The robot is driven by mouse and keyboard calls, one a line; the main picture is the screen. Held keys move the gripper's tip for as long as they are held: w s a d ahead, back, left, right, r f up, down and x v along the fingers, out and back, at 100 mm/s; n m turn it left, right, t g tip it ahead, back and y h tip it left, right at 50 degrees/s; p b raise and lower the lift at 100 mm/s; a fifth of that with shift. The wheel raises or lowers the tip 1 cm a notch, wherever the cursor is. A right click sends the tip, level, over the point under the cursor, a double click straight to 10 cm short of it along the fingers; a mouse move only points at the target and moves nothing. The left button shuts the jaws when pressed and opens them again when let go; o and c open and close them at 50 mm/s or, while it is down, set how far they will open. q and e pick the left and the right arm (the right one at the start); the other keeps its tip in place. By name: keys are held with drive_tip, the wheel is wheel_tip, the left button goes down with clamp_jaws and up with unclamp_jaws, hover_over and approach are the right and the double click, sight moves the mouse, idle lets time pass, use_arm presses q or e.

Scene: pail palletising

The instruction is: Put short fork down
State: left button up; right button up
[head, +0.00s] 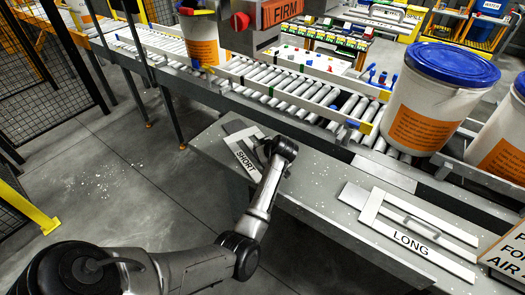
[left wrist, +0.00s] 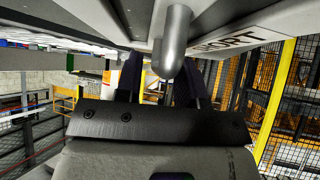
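The short fork, a flat grey metal frame marked SHORT (head: 243,160), is at the left end of the grey bench, partly hidden by my left wrist. Whether it rests on the bench or is just above it, I cannot tell. In the left wrist view its white plate (left wrist: 232,40) spans the top, with its rounded metal handle (left wrist: 175,40) hanging at the middle. My left gripper (left wrist: 165,78) has its dark fingers on either side of the handle; whether they press on it is unclear. The head view hides these fingers behind the wrist. My right gripper is not in view.
The long fork (head: 410,241) lies farther right on the bench (head: 318,195); bare bench separates the two forks. A roller conveyor (head: 285,99) runs behind, with blue-lidded white pails (head: 430,95) at the right. A mesh fence (head: 60,60) stands left.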

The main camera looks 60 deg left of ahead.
use_arm(q)
drive_tip(key=shift+o, duration=0.2)
drive_tip(key=shift+d+r, duration=0.4)
drive_tip(key=shift+r, duration=0.05)
drive_tip(key=p+v, duration=0.2)
drive_tip(key=v, duration=0.9)
drive_tip(key=shift+p, duration=0.35)
drive_tip(key=shift+f, duration=0.1)
